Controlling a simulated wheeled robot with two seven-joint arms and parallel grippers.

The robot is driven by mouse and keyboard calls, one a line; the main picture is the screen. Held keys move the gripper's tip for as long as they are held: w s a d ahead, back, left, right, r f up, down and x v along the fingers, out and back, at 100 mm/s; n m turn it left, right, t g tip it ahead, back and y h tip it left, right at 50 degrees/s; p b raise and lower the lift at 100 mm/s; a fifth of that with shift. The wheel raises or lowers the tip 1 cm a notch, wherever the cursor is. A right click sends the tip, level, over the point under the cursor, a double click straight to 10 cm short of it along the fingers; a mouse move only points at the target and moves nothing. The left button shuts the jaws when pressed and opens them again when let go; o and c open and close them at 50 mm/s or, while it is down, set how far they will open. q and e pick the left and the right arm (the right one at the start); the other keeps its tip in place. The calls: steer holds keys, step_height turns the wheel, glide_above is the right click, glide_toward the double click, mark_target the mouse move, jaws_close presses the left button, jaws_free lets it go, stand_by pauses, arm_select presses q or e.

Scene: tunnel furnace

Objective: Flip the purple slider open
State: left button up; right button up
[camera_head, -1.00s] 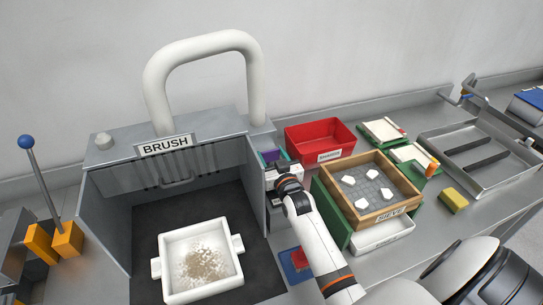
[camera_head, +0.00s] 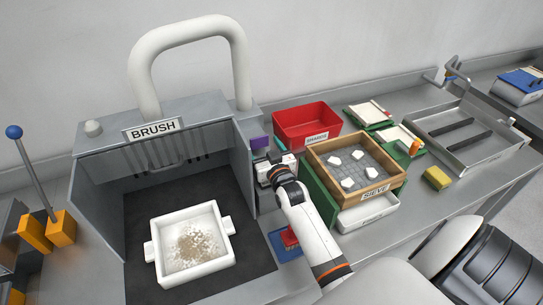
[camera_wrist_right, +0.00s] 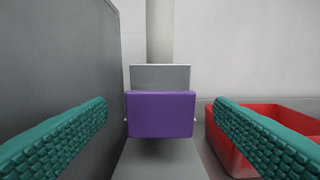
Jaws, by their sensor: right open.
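The purple slider (camera_head: 259,143) is a small block on the right outer side of the grey brush box. In the right wrist view the purple slider (camera_wrist_right: 160,114) is a wide, flat-faced block in front of a grey upright plate. My right gripper (camera_head: 266,160) is just in front of it, toward the robot. In the wrist view its teal ribbed fingers (camera_wrist_right: 161,125) are spread wide, one on each side of the slider, with clear gaps and nothing held. The slider's back is hidden. My left gripper is not in view.
The brush box (camera_head: 185,100) wall stands close on the gripper's left. A red bin (camera_head: 292,128) is close on its right, with the wooden sieve (camera_head: 398,190) beyond. A white tray (camera_head: 162,275) of debris sits inside the box. A yellow sponge (camera_head: 437,177) lies at right.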

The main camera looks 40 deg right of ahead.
steer(key=b+v, duration=0.2)
steer(key=v, duration=0.7)
steer(key=shift+s+f, duration=0.15)
steer(key=shift+s, duration=0.15)
steer(key=shift+b+v, duration=0.4)
steer(key=shift+v, duration=0.35)
steer(key=shift+c, duration=0.6)
